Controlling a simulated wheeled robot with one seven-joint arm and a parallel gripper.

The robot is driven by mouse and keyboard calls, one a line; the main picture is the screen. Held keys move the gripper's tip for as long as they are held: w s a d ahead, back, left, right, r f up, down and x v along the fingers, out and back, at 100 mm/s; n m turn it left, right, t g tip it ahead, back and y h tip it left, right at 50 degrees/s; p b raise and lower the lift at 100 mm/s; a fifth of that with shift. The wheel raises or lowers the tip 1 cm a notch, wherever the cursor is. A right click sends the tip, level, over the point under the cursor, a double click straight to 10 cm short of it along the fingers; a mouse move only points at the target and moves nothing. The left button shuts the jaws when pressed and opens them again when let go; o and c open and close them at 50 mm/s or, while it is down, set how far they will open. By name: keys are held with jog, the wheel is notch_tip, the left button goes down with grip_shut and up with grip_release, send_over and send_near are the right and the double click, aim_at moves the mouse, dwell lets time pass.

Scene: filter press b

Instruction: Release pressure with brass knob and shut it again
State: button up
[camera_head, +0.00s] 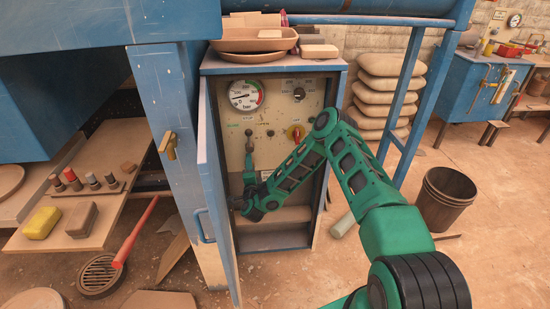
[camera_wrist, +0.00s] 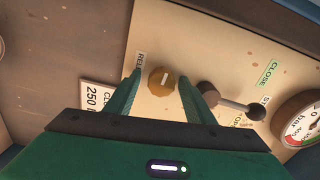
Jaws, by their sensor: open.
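The brass knob (camera_wrist: 161,80) is on the cream panel in the wrist view, with a pale mark on its face and a partly hidden label starting "REL" beside it. My gripper (camera_wrist: 168,84) is open, its two green fingers on either side of the knob; I cannot tell whether they touch it. In the head view my gripper (camera_head: 250,178) is at the lower left of the cabinet's panel (camera_head: 275,160), and I cannot make out the knob there. A lever with a black ball (camera_wrist: 257,112) is just right of the fingers in the wrist view.
The pressure gauge (camera_head: 245,95) is above the lever. The open blue cabinet door (camera_head: 215,190) stands close left of my gripper. A bucket (camera_head: 446,198) is on the floor at right.

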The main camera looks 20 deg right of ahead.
jog(key=m, duration=0.4)
jog(key=shift+m, duration=0.4)
jog(key=m, duration=0.3)
jog(key=shift+m, duration=0.4)
jog(key=m, duration=0.3)
jog(key=shift+f+m, duration=0.1)
jog(key=shift+m, duration=0.2)
jog(key=m, duration=0.4)
jog(key=shift+a, duration=0.1)
jog(key=v, duration=1.1)
jog(key=w+d+r+n+g+y, duration=0.1)
jog(key=w+r+n+g+y, duration=0.1)
jog(key=r+n+y, duration=0.45)
jog(key=w+r+n+g+y, duration=0.15)
jog(key=r+n, duration=0.25)
jog(key=n, duration=0.6)
jog(key=s+d+r+n+g+h, duration=0.4)
jog(key=s+d+r+n+g, duration=0.2)
jog(key=s+d, duration=0.7)
notch_tip(320, 180, up, 4)
jog(key=shift+s+d+f+n, duration=0.1)
jog(key=shift+s+d+n, duration=0.2)
jog(key=shift+d+n, duration=0.65)
